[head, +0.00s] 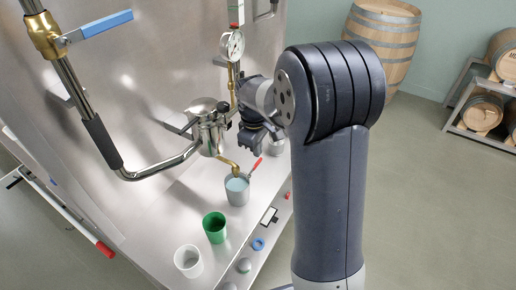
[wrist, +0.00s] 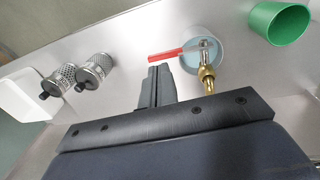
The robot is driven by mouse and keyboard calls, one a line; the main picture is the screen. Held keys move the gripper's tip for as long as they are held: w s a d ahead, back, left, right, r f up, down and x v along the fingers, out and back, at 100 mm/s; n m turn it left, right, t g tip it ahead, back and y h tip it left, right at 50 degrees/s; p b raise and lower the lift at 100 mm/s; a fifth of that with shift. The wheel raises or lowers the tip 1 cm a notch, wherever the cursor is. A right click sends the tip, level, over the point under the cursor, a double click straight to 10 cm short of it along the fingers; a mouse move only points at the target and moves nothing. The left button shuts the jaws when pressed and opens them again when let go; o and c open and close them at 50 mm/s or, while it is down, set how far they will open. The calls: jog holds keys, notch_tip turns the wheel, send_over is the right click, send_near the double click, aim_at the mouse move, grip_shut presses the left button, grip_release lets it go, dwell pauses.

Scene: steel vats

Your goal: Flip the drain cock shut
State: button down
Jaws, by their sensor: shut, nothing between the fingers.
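The drain cock is a brass tap (head: 228,165) low on the steel vessel, with a red lever (head: 256,164) sticking out to its right. In the wrist view, the brass body (wrist: 207,80) points up the picture and the red lever (wrist: 165,54) stretches left from it, roughly crosswise. A grey cup (head: 237,191) with pale blue liquid stands under the spout; its round top (wrist: 190,62) shows behind the cock. My gripper (head: 257,152) is shut and empty, close to the lever. In the wrist view, its fingertips (wrist: 159,68) appear just below the lever; contact cannot be told.
A green cup (head: 214,227) and a white cup (head: 187,261) stand on the steel shelf. Two perforated metal cylinders (wrist: 95,71) and a white tray (wrist: 20,102) lie left in the wrist view. A pressure gauge (head: 232,45) and a blue-handled pipe (head: 100,25) are above.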

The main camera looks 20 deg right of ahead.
notch_tip(320, 180, up, 12)
jog(key=shift+r, duration=0.15)
dwell(0.4)
jog(key=b, duration=0.2)
send_over(258, 162)
notch_tip(258, 162, down, 13)
jog(key=shift+a+f, duration=0.1)
jog(key=shift+f, duration=0.05)
jog(key=shift+f+b, duration=0.4)
jog(key=shift+f, duration=0.4)
jog(key=shift+r, duration=0.15)
